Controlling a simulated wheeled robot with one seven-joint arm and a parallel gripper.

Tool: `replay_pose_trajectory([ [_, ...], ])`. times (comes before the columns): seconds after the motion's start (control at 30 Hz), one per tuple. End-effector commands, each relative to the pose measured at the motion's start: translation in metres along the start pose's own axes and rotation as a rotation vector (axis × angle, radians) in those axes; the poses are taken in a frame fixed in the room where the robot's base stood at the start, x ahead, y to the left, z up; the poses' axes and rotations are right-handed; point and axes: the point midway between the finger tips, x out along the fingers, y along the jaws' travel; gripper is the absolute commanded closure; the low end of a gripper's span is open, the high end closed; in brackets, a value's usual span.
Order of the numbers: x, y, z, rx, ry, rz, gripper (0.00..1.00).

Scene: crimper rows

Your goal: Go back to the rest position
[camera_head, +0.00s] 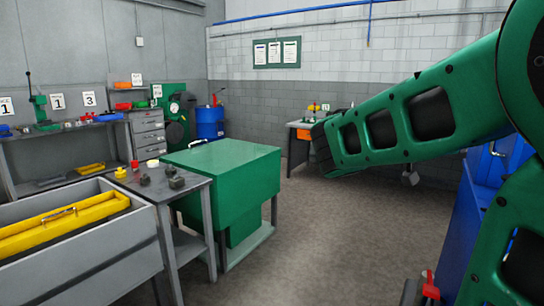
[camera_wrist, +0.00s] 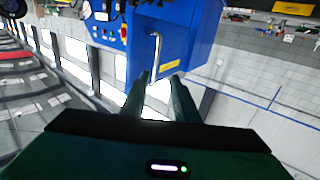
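In the wrist view my gripper (camera_wrist: 159,79) shows as two dark green fingers with a clear gap between the tips. It looks open, and I see nothing held in it. Beyond the fingertips is a blue cabinet (camera_wrist: 180,35) with a metal bar handle (camera_wrist: 154,55). The handle lines up with the gap in the picture; I cannot tell how far it is from the tips. In the head view my green arm crosses the right side, and my gripper is not visible there. The blue cabinet (camera_head: 470,215) shows partly behind my arm.
A green box-shaped bench (camera_head: 225,170) stands in the middle. A grey bin with a yellow tray (camera_head: 65,222) and a small grey table (camera_head: 160,190) are at left. The floor (camera_head: 335,235) between bench and cabinet is clear.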

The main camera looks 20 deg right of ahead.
Motion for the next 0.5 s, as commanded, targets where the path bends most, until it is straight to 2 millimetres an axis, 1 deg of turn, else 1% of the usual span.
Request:
replay_pose_trajectory([
  [0.07, 0.000, 0.000, 0.001, -0.002, -0.004, -0.001, 0.73],
  [0.13, 0.002, 0.001, 0.009, -0.012, -0.030, -0.004, 0.73],
  [0.17, 0.002, 0.001, 0.015, -0.021, -0.052, -0.009, 0.73],
  [0.23, 0.004, 0.003, 0.038, -0.053, -0.130, -0.023, 0.73],
  [0.27, 0.005, 0.004, 0.051, -0.072, -0.176, -0.032, 0.73],
  [0.3, 0.005, 0.005, 0.071, -0.103, -0.247, -0.048, 0.73],
  [0.37, 0.001, 0.009, 0.106, -0.157, -0.369, -0.080, 0.73],
  [0.4, -0.004, 0.011, 0.131, -0.199, -0.456, -0.107, 0.73],
  [0.47, -0.016, 0.016, 0.166, -0.264, -0.587, -0.155, 0.73],
  [0.5, -0.026, 0.020, 0.189, -0.308, -0.672, -0.192, 0.73],
])
